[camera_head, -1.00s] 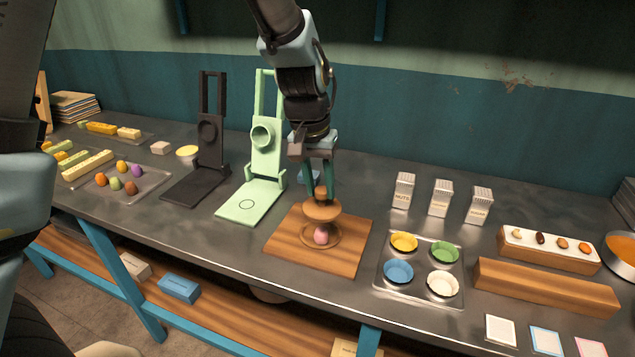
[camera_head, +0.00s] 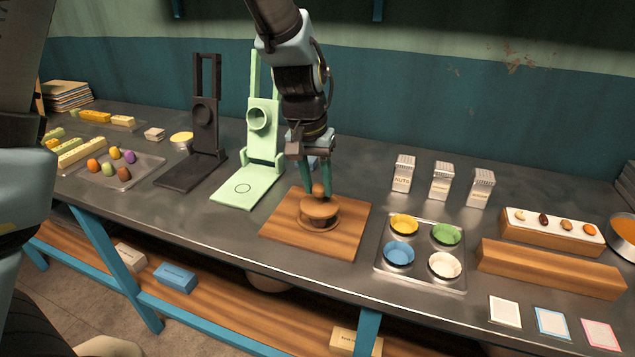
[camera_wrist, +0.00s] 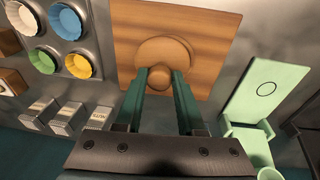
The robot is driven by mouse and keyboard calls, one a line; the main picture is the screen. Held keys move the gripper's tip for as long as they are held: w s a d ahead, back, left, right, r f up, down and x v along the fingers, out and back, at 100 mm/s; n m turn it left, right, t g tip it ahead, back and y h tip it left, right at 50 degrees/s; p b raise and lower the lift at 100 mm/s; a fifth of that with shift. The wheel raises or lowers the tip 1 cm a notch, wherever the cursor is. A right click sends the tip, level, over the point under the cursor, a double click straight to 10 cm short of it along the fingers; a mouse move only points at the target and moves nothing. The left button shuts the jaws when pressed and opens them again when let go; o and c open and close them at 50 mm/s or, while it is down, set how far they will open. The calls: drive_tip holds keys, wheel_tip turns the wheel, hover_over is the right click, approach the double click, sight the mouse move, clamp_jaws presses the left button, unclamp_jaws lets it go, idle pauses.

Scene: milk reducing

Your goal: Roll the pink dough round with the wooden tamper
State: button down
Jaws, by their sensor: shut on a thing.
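The wooden tamper (camera_head: 320,208) is upright over the wooden board (camera_head: 283,228), its wide round base low over the ring mark on the board. My gripper (camera_head: 317,190) is shut on the tamper's knob from above. In the wrist view the tamper (camera_wrist: 164,52) sits between the two green fingers of my gripper (camera_wrist: 162,80). The pink dough is hidden under the tamper's base in both current views, so its shape cannot be told.
A mint green press (camera_head: 262,150) and a black press (camera_head: 200,140) stand left of the board. A tray of coloured cups (camera_head: 421,265) lies close on the right. Labelled shakers (camera_head: 440,183) stand behind it. Bare counter lies in front of the presses.

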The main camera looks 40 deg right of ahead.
drive_tip(key=shift+f, duration=0.55)
idle(0.9)
drive_tip(key=shift+s+a, duration=0.15)
drive_tip(key=shift+s+a, duration=0.1)
drive_tip(key=shift+s+r, duration=0.1)
drive_tip(key=shift+s, duration=0.35)
drive_tip(key=shift+d+p, duration=0.3)
